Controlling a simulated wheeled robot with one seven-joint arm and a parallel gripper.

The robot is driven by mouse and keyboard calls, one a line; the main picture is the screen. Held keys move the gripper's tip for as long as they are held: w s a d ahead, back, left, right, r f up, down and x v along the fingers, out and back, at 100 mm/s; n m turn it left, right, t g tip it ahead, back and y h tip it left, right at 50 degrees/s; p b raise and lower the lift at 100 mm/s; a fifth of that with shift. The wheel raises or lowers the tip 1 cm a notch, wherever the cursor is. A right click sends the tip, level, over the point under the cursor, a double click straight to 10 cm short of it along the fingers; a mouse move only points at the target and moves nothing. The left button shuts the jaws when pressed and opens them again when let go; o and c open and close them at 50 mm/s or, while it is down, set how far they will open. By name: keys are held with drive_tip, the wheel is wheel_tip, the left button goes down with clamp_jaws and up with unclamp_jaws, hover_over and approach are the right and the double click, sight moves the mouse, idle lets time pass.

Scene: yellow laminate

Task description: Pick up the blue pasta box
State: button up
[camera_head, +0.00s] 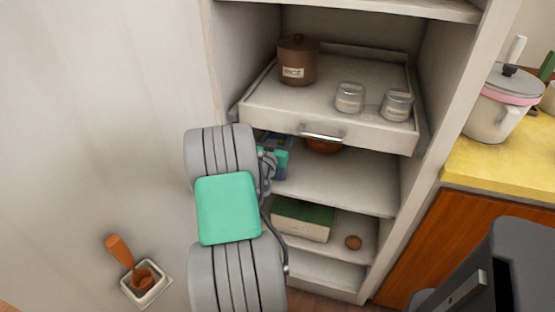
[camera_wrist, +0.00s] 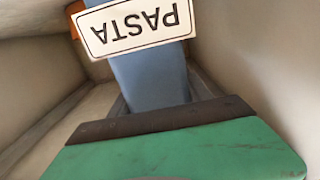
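The blue pasta box (camera_wrist: 150,82) fills the middle of the wrist view, its white PASTA label (camera_wrist: 135,24) upside down. My gripper (camera_wrist: 165,122) shows at the bottom as a green finger with a dark edge, in front of the box's lower end. The second finger is not clear, and I cannot tell whether the fingers press on the box. In the head view my gripper (camera_head: 271,163) is at the left of the shelf under the pulled-out tray, mostly hidden by my arm. A bluish-grey patch beside it may be the box.
The pulled-out tray (camera_head: 290,122) above holds a brown rice canister (camera_head: 298,64) and two glass jars (camera_head: 350,97). An orange-brown bowl (camera_head: 324,145) sits beneath it. The shelf's right part (camera_head: 350,185) is clear.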

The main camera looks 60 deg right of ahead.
clamp_jaws()
idle(0.3)
idle(0.4)
drive_tip(key=shift+a+r, duration=0.25)
drive_tip(key=shift+r, duration=0.5)
drive_tip(key=s+a+b, duration=0.2)
drive_tip(key=a, duration=1.5)
drive_tip(key=shift+s+a, duration=0.15)
drive_tip(key=shift+s, duration=0.35)
